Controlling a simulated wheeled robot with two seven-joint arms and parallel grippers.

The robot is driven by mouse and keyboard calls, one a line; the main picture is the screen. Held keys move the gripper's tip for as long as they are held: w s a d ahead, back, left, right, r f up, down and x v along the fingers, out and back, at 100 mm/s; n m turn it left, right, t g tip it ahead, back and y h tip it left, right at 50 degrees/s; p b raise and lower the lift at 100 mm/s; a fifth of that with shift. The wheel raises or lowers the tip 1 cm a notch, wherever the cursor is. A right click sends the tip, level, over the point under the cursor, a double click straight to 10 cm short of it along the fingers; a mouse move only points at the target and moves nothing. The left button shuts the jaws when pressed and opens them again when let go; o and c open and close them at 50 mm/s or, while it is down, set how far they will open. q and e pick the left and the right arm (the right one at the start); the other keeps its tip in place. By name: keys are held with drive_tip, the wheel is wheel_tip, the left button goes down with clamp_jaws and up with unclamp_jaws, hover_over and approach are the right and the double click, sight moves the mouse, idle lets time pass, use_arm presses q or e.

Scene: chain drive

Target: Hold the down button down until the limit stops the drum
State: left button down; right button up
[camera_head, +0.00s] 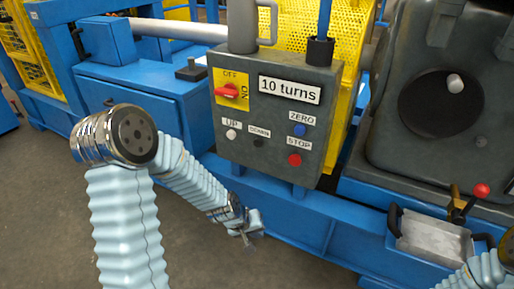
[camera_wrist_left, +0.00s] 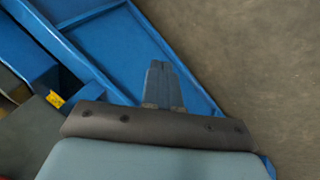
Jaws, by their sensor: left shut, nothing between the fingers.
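The grey control box (camera_head: 285,115) stands in the middle of the head view. Its dark down button (camera_head: 258,143) sits under a label that seems to read DOWN, between the white up button (camera_head: 231,134) and the red stop button (camera_head: 294,160). The display (camera_head: 290,90) reads "10 turns". My left gripper (camera_head: 250,243) is shut and empty, below the box and apart from the buttons. In the left wrist view its closed fingers (camera_wrist_left: 160,75) show over blue framework, with no button in sight. My right gripper is out of view. I cannot make out the drum for certain.
A blue zero button (camera_head: 299,130) and a red OFF/ON switch (camera_head: 229,92) are on the same panel. A blue beam (camera_head: 285,222) runs below the box. A metal tray (camera_head: 433,240) and a red-knobbed lever (camera_head: 480,191) are at right. Open floor lies at lower left.

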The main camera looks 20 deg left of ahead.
sight(258, 143)
use_arm(q)
drive_tip(key=w+a+r+n+t, duration=0.1)
drive_tip(key=a+r, duration=0.3)
drive_tip(key=r, duration=0.6)
drive_tip(key=w+a+r+n+t+b, duration=0.1)
drive_tip(key=w+a+r+n+t, duration=0.1)
drive_tip(key=r, duration=0.8)
drive_tip(key=shift+w+a+t+y+b, duration=0.4)
drive_tip(key=shift+w+a, duration=0.3)
drive_tip(key=shift+a, duration=0.55)
drive_tip(key=w+p, duration=0.6)
drive_tip(key=w, duration=0.2)
drive_tip(key=shift+w+d, duration=0.35)
drive_tip(key=shift+w, duration=0.05)
drive_tip(key=shift+w, duration=0.1)
drive_tip(key=shift+w, duration=0.35)
